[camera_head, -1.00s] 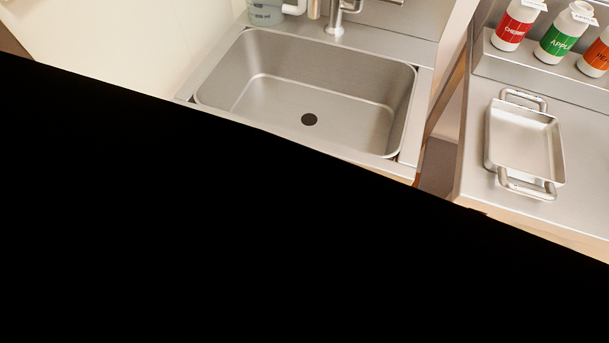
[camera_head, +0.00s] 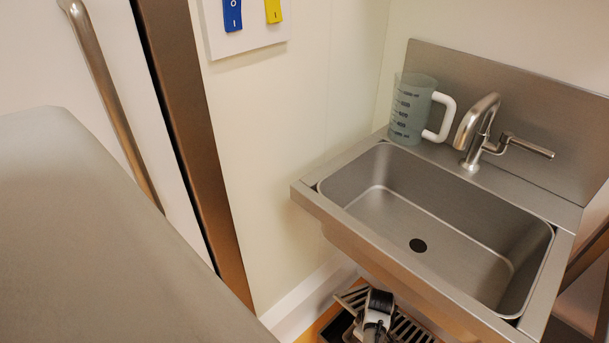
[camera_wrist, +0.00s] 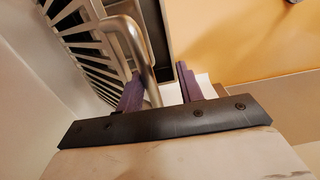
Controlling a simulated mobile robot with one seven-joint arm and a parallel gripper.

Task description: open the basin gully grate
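The gully grate (camera_head: 408,328), a slatted metal cover, lies low under the basin at the bottom of the head view, partly hidden by my arm. In the wrist view its slats (camera_wrist: 85,45) run down the left side, and it appears tilted. A dark opening (camera_wrist: 155,35) shows beside it. A bent metal bar handle (camera_wrist: 137,45) comes off the grate and passes between the fingers of my gripper (camera_wrist: 160,88). The fingers are apart. The bar is close to the left finger, with a gap to the right one. My gripper is small in the head view (camera_head: 378,308).
The steel basin (camera_head: 370,205) with its tap (camera_head: 478,130) overhangs the grate. A measuring jug (camera_head: 410,105) stands on its back ledge. White wall is close on the left. Orange floor (camera_wrist: 235,40) is clear to the right in the wrist view.

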